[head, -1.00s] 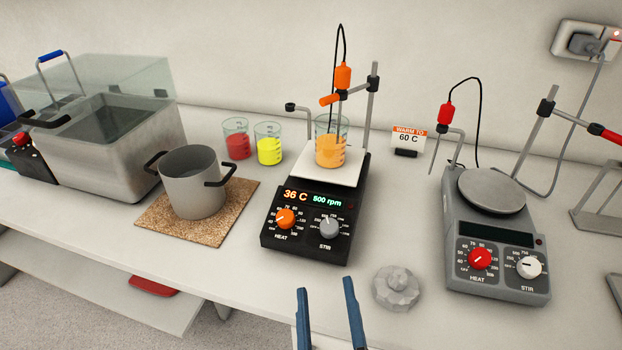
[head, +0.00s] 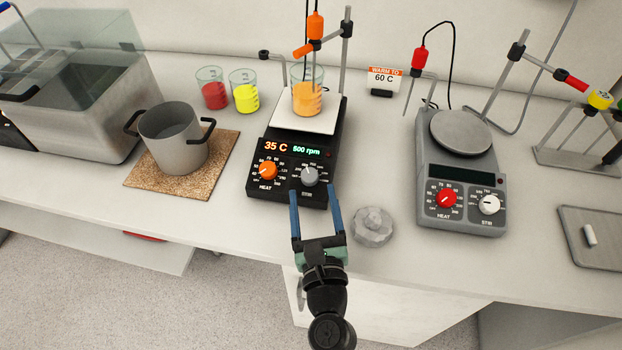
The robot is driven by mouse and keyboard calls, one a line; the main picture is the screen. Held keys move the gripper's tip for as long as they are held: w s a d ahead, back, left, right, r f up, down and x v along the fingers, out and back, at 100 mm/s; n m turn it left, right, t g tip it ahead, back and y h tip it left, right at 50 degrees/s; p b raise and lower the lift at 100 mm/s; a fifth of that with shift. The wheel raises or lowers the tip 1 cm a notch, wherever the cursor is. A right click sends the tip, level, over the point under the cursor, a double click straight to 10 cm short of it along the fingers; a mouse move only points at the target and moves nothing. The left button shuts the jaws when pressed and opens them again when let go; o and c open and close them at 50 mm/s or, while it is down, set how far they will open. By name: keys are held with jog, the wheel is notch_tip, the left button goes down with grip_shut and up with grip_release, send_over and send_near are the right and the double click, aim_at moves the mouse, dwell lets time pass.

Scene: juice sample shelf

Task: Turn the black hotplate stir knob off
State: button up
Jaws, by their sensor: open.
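The black hotplate (head: 287,183) stands in the middle of the bench, its display lit at 35 C and 500 rpm. Its grey stir knob (head: 310,176) is at the right of the front panel, beside the orange heat knob (head: 268,170). A beaker of orange liquid (head: 307,98) stands on its white top plate. My gripper (head: 314,189) is open and empty, with its two blue fingers pointing at the front panel. The fingertips look close to the stir knob, one on each side below it; I cannot tell whether they touch the panel.
A grey hotplate (head: 461,210) with red and white knobs stands to the right. A grey lumpy object (head: 373,227) lies right of my gripper. A pot (head: 174,143) on a cork mat (head: 141,181) and beakers of red (head: 214,95) and yellow liquid (head: 246,98) are left.

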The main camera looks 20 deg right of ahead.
aim_at(311, 183)
jog(key=shift+x, duration=1.75)
jog(key=shift+c, duration=0.4)
grip_shut()
